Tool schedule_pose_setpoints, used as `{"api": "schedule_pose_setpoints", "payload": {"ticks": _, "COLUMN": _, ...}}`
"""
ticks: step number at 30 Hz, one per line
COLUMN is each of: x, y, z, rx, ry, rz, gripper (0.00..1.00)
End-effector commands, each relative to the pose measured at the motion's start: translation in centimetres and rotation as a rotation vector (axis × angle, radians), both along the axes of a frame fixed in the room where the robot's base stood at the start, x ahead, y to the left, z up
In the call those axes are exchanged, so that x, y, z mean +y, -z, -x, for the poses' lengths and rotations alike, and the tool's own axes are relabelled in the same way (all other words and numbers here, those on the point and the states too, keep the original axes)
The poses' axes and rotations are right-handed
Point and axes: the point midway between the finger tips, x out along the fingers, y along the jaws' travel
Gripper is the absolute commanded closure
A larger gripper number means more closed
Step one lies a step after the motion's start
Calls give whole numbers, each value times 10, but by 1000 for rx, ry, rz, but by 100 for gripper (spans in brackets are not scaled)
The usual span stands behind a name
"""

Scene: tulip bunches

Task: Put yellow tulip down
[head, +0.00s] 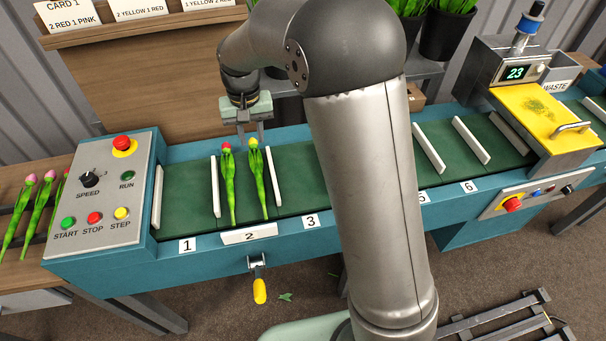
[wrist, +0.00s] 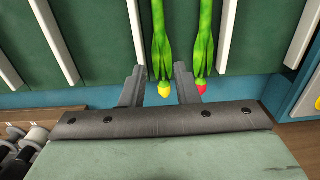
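The yellow tulip (head: 259,172) lies on the green belt in compartment 2, its bloom toward my gripper. A red tulip (head: 229,178) lies beside it on the left in the same compartment. My gripper (head: 253,140) is at the bloom end of the yellow tulip. In the wrist view my gripper (wrist: 160,70) has its fingers apart, one on each side of the yellow tulip (wrist: 164,88), with small gaps to it. The red tulip (wrist: 201,85) is outside the right finger there. Any contact beneath the fingers cannot be seen.
White dividers (head: 216,187) stand on the belt on both sides of compartment 2. A control panel (head: 105,195) is at the left, with several tulips (head: 40,205) beyond it. A yellow-topped machine (head: 545,115) stands at the right. My arm hides part of the belt.

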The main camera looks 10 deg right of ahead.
Motion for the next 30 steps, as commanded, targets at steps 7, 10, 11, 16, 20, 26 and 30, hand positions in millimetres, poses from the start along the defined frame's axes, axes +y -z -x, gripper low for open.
{"api": "schedule_pose_setpoints", "payload": {"ticks": 7, "x": -55, "y": -34, "z": 66, "rx": -14, "ry": 7, "rz": -2, "gripper": 72}}
{"api": "schedule_pose_setpoints", "payload": {"ticks": 10, "x": -89, "y": -45, "z": 122, "rx": -21, "ry": 8, "rz": -4, "gripper": 72}}
{"api": "schedule_pose_setpoints", "payload": {"ticks": 11, "x": -98, "y": -47, "z": 139, "rx": -24, "ry": 8, "rz": -5, "gripper": 72}}
{"api": "schedule_pose_setpoints", "payload": {"ticks": 16, "x": -131, "y": -40, "z": 226, "rx": -31, "ry": 7, "rz": -8, "gripper": 72}}
{"api": "schedule_pose_setpoints", "payload": {"ticks": 20, "x": -142, "y": -30, "z": 264, "rx": -34, "ry": 5, "rz": -10, "gripper": 72}}
{"api": "schedule_pose_setpoints", "payload": {"ticks": 26, "x": -145, "y": -25, "z": 279, "rx": -33, "ry": 3, "rz": -10, "gripper": 72}}
{"api": "schedule_pose_setpoints", "payload": {"ticks": 30, "x": -145, "y": -25, "z": 278, "rx": -33, "ry": 3, "rz": -10, "gripper": 72}}
